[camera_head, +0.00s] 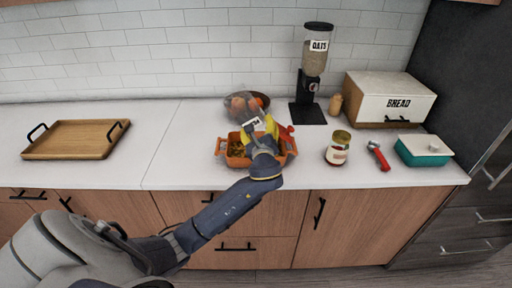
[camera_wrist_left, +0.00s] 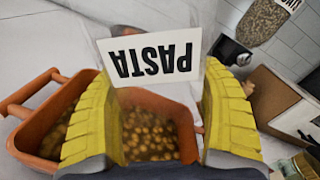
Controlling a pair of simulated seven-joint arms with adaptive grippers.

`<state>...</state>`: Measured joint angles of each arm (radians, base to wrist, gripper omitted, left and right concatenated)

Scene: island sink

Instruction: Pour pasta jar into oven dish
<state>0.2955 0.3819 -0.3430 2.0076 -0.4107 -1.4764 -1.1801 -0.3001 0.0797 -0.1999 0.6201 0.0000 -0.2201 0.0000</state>
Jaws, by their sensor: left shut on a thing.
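My left gripper (camera_head: 262,138) is shut on the clear pasta jar (camera_head: 252,123) above the oven dish. The jar is tilted, and its PASTA label reads upside down in the left wrist view (camera_wrist_left: 153,58). Yellow fingers sit on both sides of the jar. The orange oven dish (camera_head: 221,151) stands on the counter under the jar and gripper; its wall also shows in the left wrist view (camera_wrist_left: 28,130). Many small yellow-brown pasta pieces (camera_wrist_left: 150,130) lie in the dish. My gripper hides part of the dish. My right gripper is not in view.
A fruit bowl (camera_head: 266,99) stands behind the dish. An oats dispenser (camera_head: 314,70), a jar with a label (camera_head: 338,148), a red-handled tool (camera_head: 378,156), a teal dish (camera_head: 424,150) and a bread box (camera_head: 390,98) are to the right. A wooden tray (camera_head: 75,140) lies left, with clear counter between.

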